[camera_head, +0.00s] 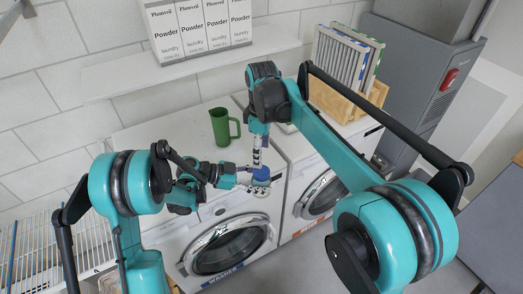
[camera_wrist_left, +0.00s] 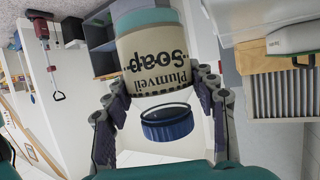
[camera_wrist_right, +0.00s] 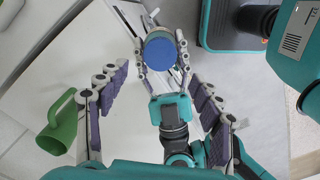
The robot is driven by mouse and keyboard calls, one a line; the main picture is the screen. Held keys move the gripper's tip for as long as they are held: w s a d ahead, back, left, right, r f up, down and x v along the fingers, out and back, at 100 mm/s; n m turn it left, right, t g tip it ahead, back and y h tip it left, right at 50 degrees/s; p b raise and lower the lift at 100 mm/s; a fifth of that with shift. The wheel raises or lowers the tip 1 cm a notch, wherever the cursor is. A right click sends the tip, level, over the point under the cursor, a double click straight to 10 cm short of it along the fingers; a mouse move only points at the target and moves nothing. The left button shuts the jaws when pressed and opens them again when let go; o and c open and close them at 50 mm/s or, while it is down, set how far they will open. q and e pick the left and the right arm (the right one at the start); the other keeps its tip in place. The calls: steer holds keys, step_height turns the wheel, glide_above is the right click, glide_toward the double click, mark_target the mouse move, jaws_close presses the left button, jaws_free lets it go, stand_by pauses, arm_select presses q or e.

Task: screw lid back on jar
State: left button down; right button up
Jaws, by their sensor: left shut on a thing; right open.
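The soap jar (camera_wrist_left: 155,62), with a cream label reading "Plumveil Soap", is between the fingers of my left gripper (camera_wrist_left: 162,85), which is shut on it. Its text is upside down in the left wrist view. The blue lid (camera_wrist_left: 168,124) is at the jar's top end, with a pale strip between them; I cannot tell whether it is seated. In the head view the lid (camera_head: 261,173) shows above my left gripper (camera_head: 248,180), over the washer's front edge. My right gripper (camera_head: 257,156) points down above the lid. In the right wrist view it is open, its fingers apart below the lid (camera_wrist_right: 160,48).
A green mug (camera_head: 220,127) stands on the white washer (camera_head: 150,135) behind the grippers. A shelf (camera_head: 190,72) with powder boxes (camera_head: 200,25) hangs above. Filters (camera_head: 343,60) stand on the right machine. A drying rack (camera_head: 40,250) is at the left.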

mark_target(261, 171)
steer(key=shift+f, duration=4)
